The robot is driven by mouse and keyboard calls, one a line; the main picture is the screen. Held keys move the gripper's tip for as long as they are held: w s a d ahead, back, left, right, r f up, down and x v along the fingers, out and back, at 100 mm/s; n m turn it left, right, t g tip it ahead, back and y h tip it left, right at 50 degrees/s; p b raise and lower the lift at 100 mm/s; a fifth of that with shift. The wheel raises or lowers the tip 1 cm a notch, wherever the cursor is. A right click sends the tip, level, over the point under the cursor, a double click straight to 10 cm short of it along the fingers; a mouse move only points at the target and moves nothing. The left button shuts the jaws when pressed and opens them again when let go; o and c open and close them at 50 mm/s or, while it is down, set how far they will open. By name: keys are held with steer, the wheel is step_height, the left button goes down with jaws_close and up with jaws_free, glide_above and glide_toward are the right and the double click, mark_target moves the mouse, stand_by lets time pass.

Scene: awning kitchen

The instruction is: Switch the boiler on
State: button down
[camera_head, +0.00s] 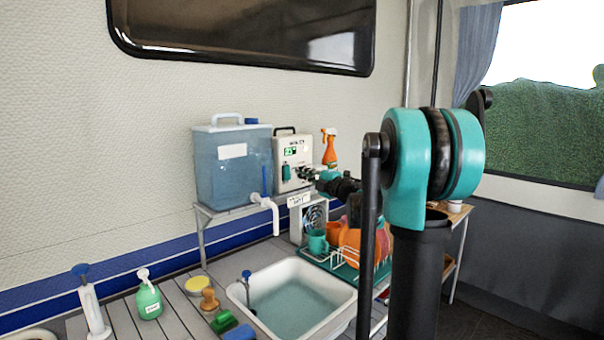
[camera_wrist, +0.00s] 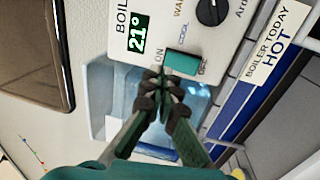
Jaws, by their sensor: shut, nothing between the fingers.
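The boiler (camera_head: 291,150) is a cream box with a dark handle, standing on a shelf right of a water tank. In the wrist view its panel (camera_wrist: 220,42) has a lit green display (camera_wrist: 138,31) reading 21°, a black knob (camera_wrist: 211,11) and a teal rocker switch (camera_wrist: 183,62) between the labels ON and OFF. My gripper (camera_wrist: 163,78) is shut and empty, its fingertips close to the ON end of the switch. I cannot tell whether they touch it. In the head view my gripper (camera_head: 309,174) is in front of the panel, and my arm hides part of the surroundings.
The blue water tank (camera_head: 232,170) stands left of the boiler. A card (camera_wrist: 272,45) reads "BOILER TODAY HOT". An orange spray bottle (camera_head: 329,151) stands right of the boiler. Below are a sink (camera_head: 252,311) with water and a drying rack (camera_head: 345,270) with orange dishes.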

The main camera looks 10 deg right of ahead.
steer(key=s+d+r, duration=0.1)
steer(key=s+d, duration=0.4)
steer(key=s, duration=0.2)
steer(key=shift+r, duration=0.1)
